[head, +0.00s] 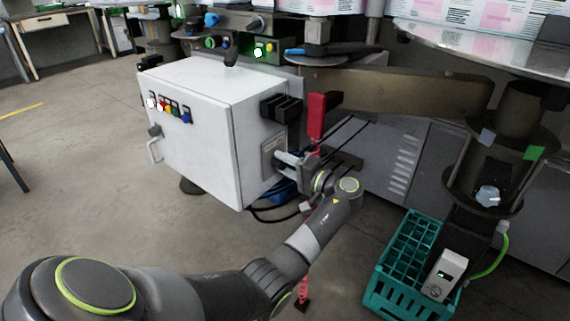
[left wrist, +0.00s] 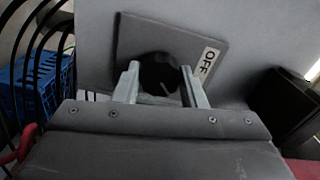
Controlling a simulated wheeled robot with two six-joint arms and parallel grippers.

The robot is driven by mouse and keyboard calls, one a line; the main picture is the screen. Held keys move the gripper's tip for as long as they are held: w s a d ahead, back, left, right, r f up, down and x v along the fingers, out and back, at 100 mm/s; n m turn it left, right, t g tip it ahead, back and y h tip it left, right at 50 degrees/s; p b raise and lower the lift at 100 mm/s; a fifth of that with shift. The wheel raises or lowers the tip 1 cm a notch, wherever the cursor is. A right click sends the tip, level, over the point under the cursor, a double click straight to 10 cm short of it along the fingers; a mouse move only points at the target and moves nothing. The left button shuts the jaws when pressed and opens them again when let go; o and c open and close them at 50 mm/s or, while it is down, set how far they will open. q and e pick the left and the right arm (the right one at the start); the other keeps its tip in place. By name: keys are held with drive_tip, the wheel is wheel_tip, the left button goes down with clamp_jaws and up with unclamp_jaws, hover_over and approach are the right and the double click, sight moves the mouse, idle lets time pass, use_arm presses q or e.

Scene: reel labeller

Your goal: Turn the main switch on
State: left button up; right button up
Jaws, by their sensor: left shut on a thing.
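The main switch is a round black knob (left wrist: 158,74) on a grey plate (left wrist: 130,35) on the side of the white control cabinet. A white label beside it reads OFF (left wrist: 207,62). In the head view the plate (head: 270,146) shows on the cabinet's right side, and the knob is hidden behind my gripper. My left gripper (head: 283,157) is at the plate. In the left wrist view its two fingers (left wrist: 160,84) stand on either side of the knob and are shut on it. My right gripper is not in view.
The white cabinet (head: 190,95) has coloured buttons and a handle on its front. A red upright part (head: 316,117) and black cables are close to my left wrist. A teal crate (head: 378,285) stands on the floor at right. A blue crate (left wrist: 42,82) shows in the wrist view.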

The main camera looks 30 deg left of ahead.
use_arm(q)
drive_tip(key=o, duration=1)
drive_tip(key=d, duration=0.5)
drive_tip(key=s+d, duration=0.1)
drive_tip(key=d, duration=1.1)
drive_tip(key=shift+s+d+b, duration=0.15)
drive_tip(key=shift+d+b, duration=0.1)
drive_tip(key=shift+b, duration=0.1)
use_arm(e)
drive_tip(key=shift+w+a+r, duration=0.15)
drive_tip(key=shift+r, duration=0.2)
